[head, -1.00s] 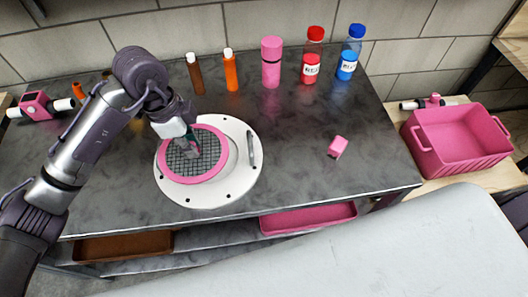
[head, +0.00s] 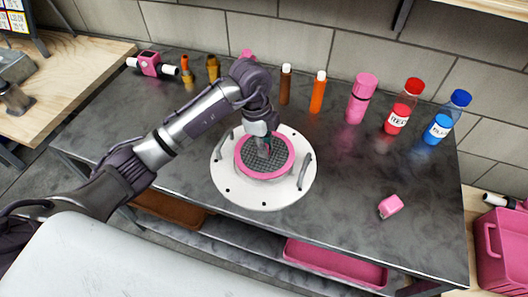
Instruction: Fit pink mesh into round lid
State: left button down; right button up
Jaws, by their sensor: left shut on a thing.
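The pink mesh is a pink ring (head: 243,169) with a dark grid inside. It is over the round white lid (head: 236,193), between the lid's two grey handles, a little toward the back. I cannot tell whether it rests flat in the lid or sits slightly above it. The lid lies on the dark countertop. My right gripper is not in view.
Brown and orange bottles (head: 318,92), a pink bottle (head: 361,99), a red-capped bottle (head: 403,106) and a blue-capped bottle (head: 447,117) stand along the back. A small pink block (head: 390,206) lies to the right. A pink crate (head: 497,240) is at the right edge.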

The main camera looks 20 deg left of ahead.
pick_arm(q)
jog(key=shift+w+a+f, duration=0.2)
jog(key=shift+a+f, duration=0.05)
jog(key=shift+f, duration=0.2)
notch_tip(320, 180, down, 3)
jog(key=shift+f+p, duration=0.1)
jog(key=shift+p, duration=0.3)
jog(key=shift+f, duration=0.15)
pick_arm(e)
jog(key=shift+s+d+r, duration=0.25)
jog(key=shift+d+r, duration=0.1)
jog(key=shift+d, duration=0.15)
pick_arm(q)
jog(key=shift+f, duration=0.1)
jog(key=c, duration=1)
grip_release()
jog(key=shift+c, duration=0.2)
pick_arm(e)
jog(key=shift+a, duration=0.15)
